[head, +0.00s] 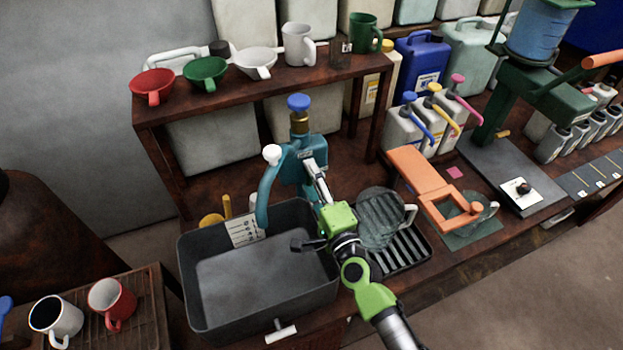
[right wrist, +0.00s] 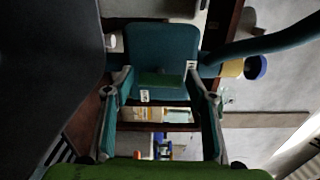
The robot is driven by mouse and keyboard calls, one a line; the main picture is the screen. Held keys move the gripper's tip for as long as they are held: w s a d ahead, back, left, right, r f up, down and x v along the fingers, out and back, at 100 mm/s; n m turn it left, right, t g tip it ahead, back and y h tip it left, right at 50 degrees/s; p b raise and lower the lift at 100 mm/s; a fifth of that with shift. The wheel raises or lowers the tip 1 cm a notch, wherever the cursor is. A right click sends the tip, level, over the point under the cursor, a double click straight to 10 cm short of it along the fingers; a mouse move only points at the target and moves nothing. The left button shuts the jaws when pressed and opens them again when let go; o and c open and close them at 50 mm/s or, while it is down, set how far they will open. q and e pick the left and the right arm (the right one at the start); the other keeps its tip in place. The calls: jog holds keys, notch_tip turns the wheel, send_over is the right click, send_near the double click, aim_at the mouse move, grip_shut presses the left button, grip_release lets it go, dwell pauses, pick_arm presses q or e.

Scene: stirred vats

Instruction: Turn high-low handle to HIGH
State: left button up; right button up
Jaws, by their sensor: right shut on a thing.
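A teal dispenser head (head: 285,172) stands behind the grey basin. It has a blue knob (head: 298,102) on a brass collar, a white knob (head: 272,153) on its left and a curved spout hanging over the basin. My right gripper (head: 312,166) reaches up to its front. Which end is HIGH is not readable. My left gripper is not in view.
The grey basin (head: 190,275) is below left of my right gripper. A clear jug (head: 380,215) stands on a drip grate (head: 416,252) close to its right. An orange stand (head: 415,170) is further right. A shelf (head: 225,100) with funnels and mugs rises behind.

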jog(key=shift+n, duration=0.4)
jog(key=o, duration=1.1)
jog(key=v, duration=1.2)
